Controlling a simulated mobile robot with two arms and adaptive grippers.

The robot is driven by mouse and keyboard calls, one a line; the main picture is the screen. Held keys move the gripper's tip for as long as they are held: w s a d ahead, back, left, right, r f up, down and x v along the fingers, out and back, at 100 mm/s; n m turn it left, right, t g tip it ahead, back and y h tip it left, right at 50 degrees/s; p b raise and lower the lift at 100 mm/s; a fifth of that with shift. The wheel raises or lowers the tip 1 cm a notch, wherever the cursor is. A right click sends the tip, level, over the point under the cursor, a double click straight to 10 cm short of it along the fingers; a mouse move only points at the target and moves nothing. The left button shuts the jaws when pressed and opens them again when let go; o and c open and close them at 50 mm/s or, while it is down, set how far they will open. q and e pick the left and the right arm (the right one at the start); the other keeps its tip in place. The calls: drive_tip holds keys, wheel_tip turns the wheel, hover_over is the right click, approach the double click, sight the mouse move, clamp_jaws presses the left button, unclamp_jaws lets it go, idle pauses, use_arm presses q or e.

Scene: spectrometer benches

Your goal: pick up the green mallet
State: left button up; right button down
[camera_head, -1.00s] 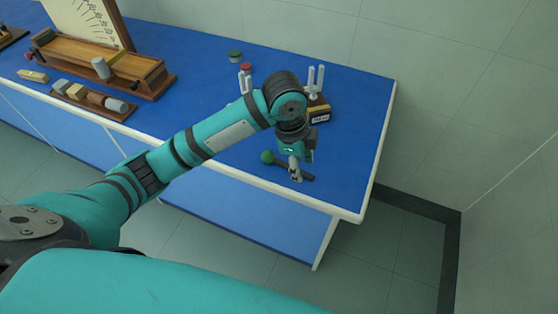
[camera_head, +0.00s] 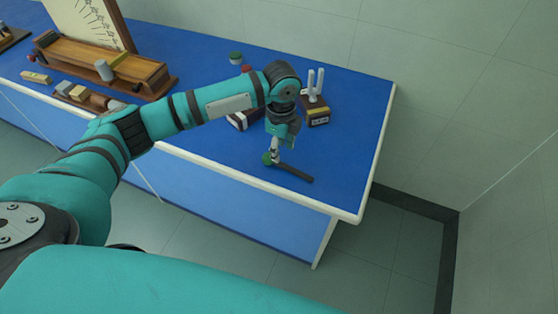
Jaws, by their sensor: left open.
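The green mallet (camera_head: 295,173) lies on the blue bench top near the front edge. Its dark handle points right and slightly toward the front, and its small green head is at the left end. My left gripper (camera_head: 273,158) points down at the head end and is open. Its fingers partly cover the green head, and I cannot tell whether they touch it. My right gripper is not in view.
A tuning fork on a wooden box (camera_head: 317,114) stands just behind my left gripper. Another box (camera_head: 241,120) is partly hidden by my arm. Green-capped (camera_head: 236,57) and red-capped jars stand farther back. A wooden apparatus (camera_head: 105,65) is at left. The bench's right end is clear.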

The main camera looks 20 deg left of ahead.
sight(284, 165)
use_arm(q)
drive_tip(key=shift+f, duration=0.7)
drive_tip(key=f+p, duration=0.1)
drive_tip(key=f, duration=0.1)
drive_tip(key=d+f, duration=0.1)
drive_tip(key=f, duration=0.1)
drive_tip(key=shift+s+p, duration=0.1)
drive_tip(key=shift+p, duration=0.25)
drive_tip(key=shift+f, duration=0.65)
clamp_jaws()
